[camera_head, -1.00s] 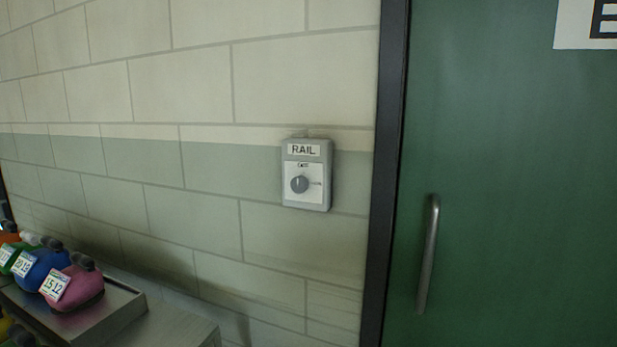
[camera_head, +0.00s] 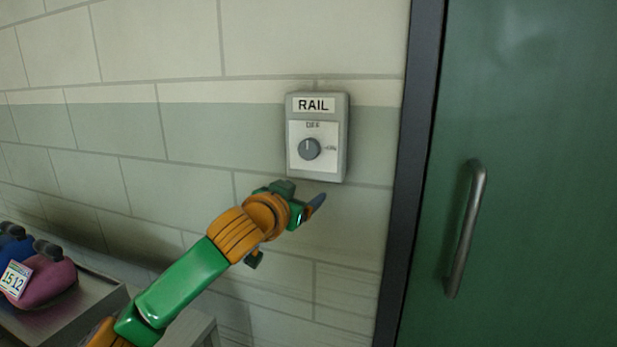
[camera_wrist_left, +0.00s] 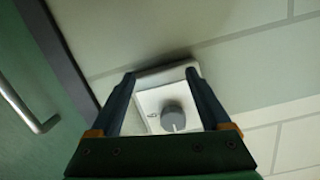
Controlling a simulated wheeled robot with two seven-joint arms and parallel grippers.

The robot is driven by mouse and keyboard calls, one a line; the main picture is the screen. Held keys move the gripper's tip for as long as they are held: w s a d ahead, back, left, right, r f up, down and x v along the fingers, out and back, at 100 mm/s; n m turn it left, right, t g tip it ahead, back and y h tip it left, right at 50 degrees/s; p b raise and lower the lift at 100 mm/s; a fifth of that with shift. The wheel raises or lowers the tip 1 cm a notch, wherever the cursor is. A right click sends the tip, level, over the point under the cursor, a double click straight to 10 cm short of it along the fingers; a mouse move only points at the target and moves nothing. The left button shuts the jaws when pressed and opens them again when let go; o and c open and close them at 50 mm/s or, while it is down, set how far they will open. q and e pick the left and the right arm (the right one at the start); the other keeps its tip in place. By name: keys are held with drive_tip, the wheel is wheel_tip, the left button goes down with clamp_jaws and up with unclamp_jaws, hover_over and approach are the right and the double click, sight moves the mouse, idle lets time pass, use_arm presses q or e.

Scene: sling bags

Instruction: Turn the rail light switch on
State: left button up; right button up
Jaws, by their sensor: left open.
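The rail light switch (camera_head: 333,168) is a grey box on the wall with a "RAIL" label. Its round grey knob (camera_head: 309,149) has its mark pointing up towards "OFF"; "ON" is printed to the right. In the left wrist view the knob (camera_wrist_left: 173,118) shows between my two fingers. My left gripper (camera_head: 317,201) is just below the box in the head view, on a green and orange arm. It is open and empty, and in the left wrist view its fingers (camera_wrist_left: 163,84) frame the switch box. I cannot tell whether they touch it. My right gripper is not in view.
A green door (camera_head: 540,150) with a metal handle (camera_head: 466,230) and a dark frame (camera_head: 412,170) is to the right. A grey bench (camera_head: 95,305) with a pink bag (camera_head: 50,278) and a blue bag (camera_head: 14,245) is at lower left. The wall around the switch is clear.

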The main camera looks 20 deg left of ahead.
sight(309, 152)
use_arm(q)
drive_tip(key=s+r+t, duration=0.2)
drive_tip(key=s+r, duration=0.3)
drive_tip(key=r, duration=0.4)
drive_tip(key=w+p, duration=0.1)
drive_tip(key=w, duration=0.1)
drive_tip(key=w+p, duration=0.1)
drive_tip(key=w, duration=0.1)
drive_tip(key=w+p, duration=0.1)
drive_tip(key=w, duration=0.2)
drive_tip(key=shift+d+f, duration=0.3)
drive_tip(key=shift+f, duration=0.05)
clamp_jaws()
drive_tip(key=shift+r+m+p, duration=0.1)
drive_tip(key=shift+m+p, duration=2.05)
drive_tip(key=shift+m, duration=0.65)
drive_tip(key=m+p, duration=0.3)
drive_tip(key=m, duration=0.1)
drive_tip(key=shift+d, duration=0.1)
drive_tip(key=m+p, duration=0.4)
drive_tip(key=m, duration=0.1)
drive_tip(key=shift+m+p, duration=0.3)
drive_tip(key=shift+p, duration=0.1)
drive_tip(key=shift+f+m+p, duration=0.2)
drive_tip(key=shift+m+p, duration=0.35)
drive_tip(key=shift+m, duration=0.2)
drive_tip(key=shift+f+m+p, duration=0.15)
drive_tip(key=shift+m+p, duration=0.35)
drive_tip(key=shift+m, duration=0.25)
drive_tip(key=shift+f, duration=0.1)
